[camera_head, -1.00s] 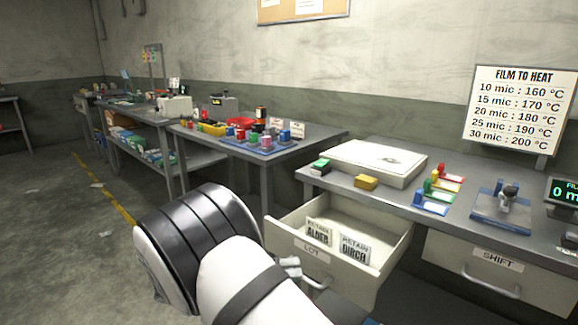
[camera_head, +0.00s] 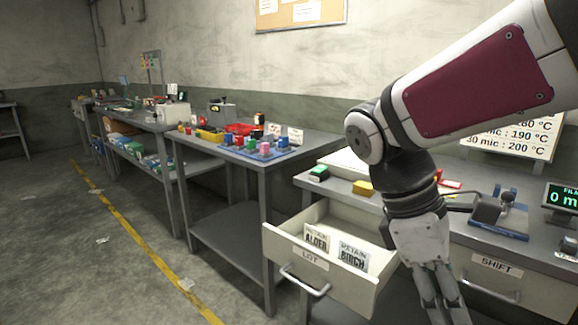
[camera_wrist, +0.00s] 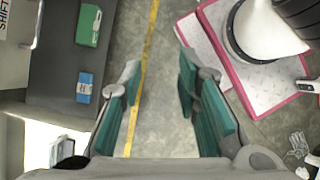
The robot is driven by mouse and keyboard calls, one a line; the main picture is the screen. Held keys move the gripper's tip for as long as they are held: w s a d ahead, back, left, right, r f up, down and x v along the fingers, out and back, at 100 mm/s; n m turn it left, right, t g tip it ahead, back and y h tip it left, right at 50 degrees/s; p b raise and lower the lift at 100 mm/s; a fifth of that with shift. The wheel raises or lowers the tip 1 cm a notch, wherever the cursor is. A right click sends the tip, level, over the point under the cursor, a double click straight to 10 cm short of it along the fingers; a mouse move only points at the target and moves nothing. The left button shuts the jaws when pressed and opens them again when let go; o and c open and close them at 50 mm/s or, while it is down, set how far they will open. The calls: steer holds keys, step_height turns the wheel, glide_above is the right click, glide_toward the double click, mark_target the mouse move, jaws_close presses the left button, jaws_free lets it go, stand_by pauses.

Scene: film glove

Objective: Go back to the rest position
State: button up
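My gripper (camera_head: 440,296) hangs pointing down in front of the bench, right of the open LOT drawer (camera_head: 312,258). In the wrist view my gripper (camera_wrist: 159,75) has its two fingers well apart, with only floor between them. It is empty and apart from the drawer handle (camera_head: 304,284). The LOT drawer is pulled out and holds two upright cards, RETAIN ALDER (camera_head: 316,240) and RETAIN BIRCH (camera_head: 353,257). My arm hides part of the bench top and of the FILM TO HEAT sign.
The SHIFT drawer (camera_head: 497,266) is closed. The bench carries a green block (camera_head: 319,173), a yellow block (camera_head: 363,188) and a blue-based device (camera_head: 497,226). Green (camera_wrist: 89,26) and blue (camera_wrist: 84,87) boxes lie on a grey surface in the wrist view. Open floor lies left.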

steer(key=s+a+f+m+t+y, duration=0.15)
steer(key=s+m+t+y, duration=0.3)
steer(key=s+m, duration=0.85)
step_height(320, 180, up, 17)
steer(key=n+t+p, duration=0.1)
steer(key=t+p, duration=0.1)
steer(key=p, duration=1.4)
steer(key=shift+s+d+f, duration=0.15)
steer(key=shift+s+d, duration=0.05)
steer(key=shift+s, duration=0.2)
